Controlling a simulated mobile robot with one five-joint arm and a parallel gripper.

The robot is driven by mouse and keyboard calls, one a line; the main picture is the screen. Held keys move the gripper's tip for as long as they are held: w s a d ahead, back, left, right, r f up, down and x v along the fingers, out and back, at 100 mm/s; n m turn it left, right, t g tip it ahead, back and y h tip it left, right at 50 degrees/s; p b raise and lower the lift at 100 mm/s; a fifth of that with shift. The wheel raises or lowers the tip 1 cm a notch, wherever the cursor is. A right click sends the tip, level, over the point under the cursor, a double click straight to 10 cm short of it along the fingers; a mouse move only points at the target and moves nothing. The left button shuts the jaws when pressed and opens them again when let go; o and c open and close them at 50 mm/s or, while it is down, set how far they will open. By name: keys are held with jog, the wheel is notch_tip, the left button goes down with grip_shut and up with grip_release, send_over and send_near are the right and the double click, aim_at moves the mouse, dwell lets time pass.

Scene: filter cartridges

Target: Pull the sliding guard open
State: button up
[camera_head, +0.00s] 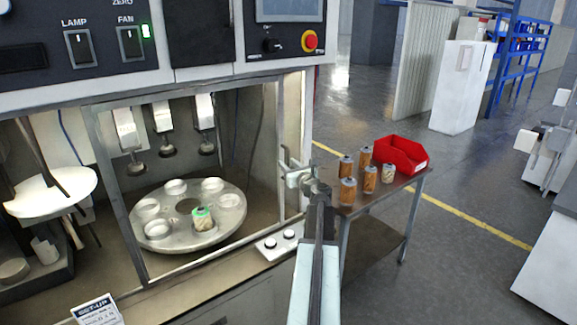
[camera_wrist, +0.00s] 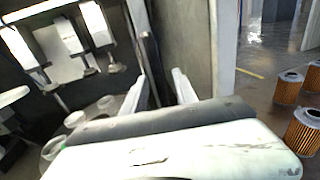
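The sliding guard (camera_head: 281,125) is a clear panel in a thin metal frame across the front of the lit cabinet. It stands in front of the round carousel, with its right upright near the cabinet's right post. My gripper (camera_head: 291,172) is at that right side, close to the guard's edge. In the wrist view my gripper (camera_wrist: 160,90) has two pale fingers apart, with a clear gap between them. A grey upright edge runs behind the left finger. I cannot tell whether a finger touches the guard, and its handle is not clearly seen.
The carousel (camera_head: 235,222) holds several pale cups and one green-topped cartridge (camera_head: 203,219). A side table (camera_head: 388,189) on the right bears several orange cartridges and a red bin (camera_head: 401,153). A small two-button box (camera_head: 279,244) sits on the ledge below my gripper.

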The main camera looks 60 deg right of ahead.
grip_shut()
dwell(1.3)
